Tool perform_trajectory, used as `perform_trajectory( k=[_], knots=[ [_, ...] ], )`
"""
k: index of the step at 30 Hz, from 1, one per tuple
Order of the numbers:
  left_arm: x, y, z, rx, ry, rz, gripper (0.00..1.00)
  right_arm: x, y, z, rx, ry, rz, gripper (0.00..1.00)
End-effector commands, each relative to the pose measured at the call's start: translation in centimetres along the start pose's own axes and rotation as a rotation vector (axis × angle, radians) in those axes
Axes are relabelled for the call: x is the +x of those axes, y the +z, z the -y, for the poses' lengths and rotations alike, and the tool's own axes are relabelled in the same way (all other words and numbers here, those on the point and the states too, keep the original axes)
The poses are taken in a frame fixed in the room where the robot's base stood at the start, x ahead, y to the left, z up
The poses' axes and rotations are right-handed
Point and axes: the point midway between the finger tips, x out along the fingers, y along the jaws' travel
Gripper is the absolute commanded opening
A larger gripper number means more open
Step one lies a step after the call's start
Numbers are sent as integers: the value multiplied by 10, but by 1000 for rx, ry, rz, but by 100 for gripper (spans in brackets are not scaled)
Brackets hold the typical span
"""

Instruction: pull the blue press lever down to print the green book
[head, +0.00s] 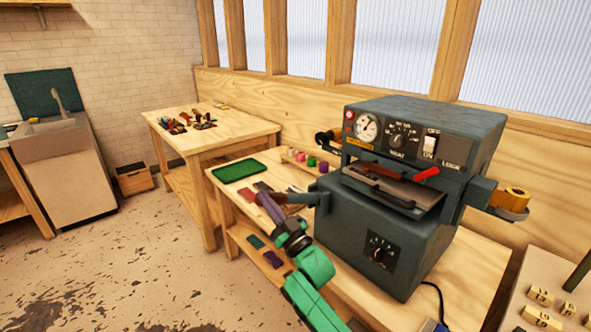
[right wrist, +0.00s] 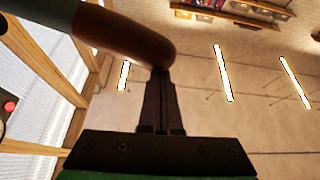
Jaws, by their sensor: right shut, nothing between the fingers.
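The press (head: 400,195) is a dark blue-grey machine with a gauge and knobs, on a wooden bench. Its lever (head: 303,198) is a blue-grey bar sticking out from the left side, with a brown grip (head: 268,207). My right gripper (head: 282,223) is shut and empty, close by the grip. In the right wrist view the brown grip (right wrist: 140,42) crosses just past the closed fingertips (right wrist: 160,75); whether they touch, I cannot tell. A small green book-like piece (head: 255,241) lies on the shelf under the bench. My left gripper is out of view.
A green tray (head: 240,170) and a red piece (head: 234,203) lie left of the press. A foil roll (head: 510,198) sits on its right side. A tool table (head: 205,135) stands behind left. Open floor (head: 120,260) lies to the left.

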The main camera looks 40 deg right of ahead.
Motion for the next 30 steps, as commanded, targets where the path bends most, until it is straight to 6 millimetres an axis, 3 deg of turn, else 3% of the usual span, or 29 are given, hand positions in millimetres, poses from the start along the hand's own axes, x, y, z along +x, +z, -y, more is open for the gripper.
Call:
perform_trajectory(
  k=[1, 12, 19, 30],
  knots=[
    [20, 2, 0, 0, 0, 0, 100, -11, 22, 5, -35, -20, 9, 0],
    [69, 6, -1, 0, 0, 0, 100, -38, 73, 26, -272, -142, 10, 0],
    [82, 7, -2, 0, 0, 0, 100, -45, 87, 28, -343, -178, 10, 0],
    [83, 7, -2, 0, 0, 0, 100, -47, 91, 28, -363, -188, 12, 0]
  ],
)
